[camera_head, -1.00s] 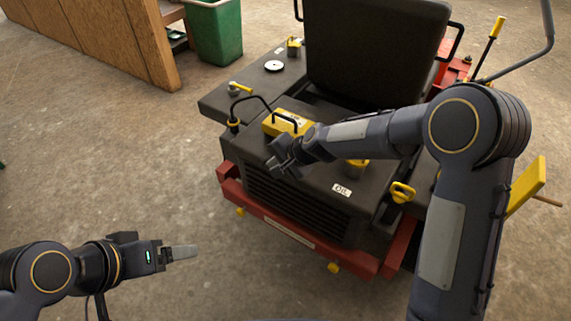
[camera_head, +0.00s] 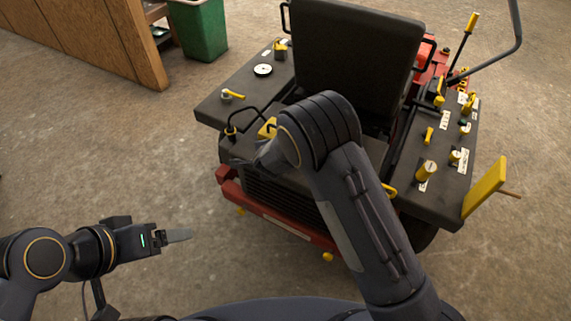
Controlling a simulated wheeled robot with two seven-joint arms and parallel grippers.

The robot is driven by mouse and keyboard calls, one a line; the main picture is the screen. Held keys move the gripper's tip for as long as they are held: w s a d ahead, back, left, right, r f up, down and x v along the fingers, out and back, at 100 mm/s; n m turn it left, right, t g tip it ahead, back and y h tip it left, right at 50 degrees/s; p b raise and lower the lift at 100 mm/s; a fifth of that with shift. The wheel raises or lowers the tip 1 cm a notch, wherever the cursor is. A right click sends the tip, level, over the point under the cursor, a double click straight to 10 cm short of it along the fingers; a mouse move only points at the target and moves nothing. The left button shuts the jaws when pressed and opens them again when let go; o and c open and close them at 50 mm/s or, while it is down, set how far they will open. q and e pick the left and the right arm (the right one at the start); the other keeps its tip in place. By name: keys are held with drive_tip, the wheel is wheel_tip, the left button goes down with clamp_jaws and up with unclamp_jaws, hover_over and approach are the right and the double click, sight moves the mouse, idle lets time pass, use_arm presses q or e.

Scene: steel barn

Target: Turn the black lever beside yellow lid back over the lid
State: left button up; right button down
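The black lever (camera_head: 246,105) is a bent rod rising from a yellow-collared base at the rear left of the machine's deck. Its upper part bends right toward the yellow lid. Only a small part of the yellow lid (camera_head: 267,127) shows; my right arm hides the rest. My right gripper (camera_head: 243,162) is at the machine's rear edge, below the lever's base in the picture and apart from the lever. It is mostly hidden behind my arm and its opening cannot be made out. My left gripper (camera_head: 178,236) is over bare floor, seen side-on, away from the machine.
The machine has a black seat (camera_head: 355,60), a red rear bumper (camera_head: 285,227) and a right-hand panel with several yellow knobs (camera_head: 426,170). A yellow plate (camera_head: 485,187) sticks out at right. A green bin (camera_head: 197,30) and wooden partition (camera_head: 90,40) stand at upper left. Floor at left is clear.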

use_arm(q)
drive_tip(key=shift+r+p, duration=0.6)
drive_tip(key=shift+r, duration=0.35)
use_arm(e)
drive_tip(key=shift+w, duration=0.45)
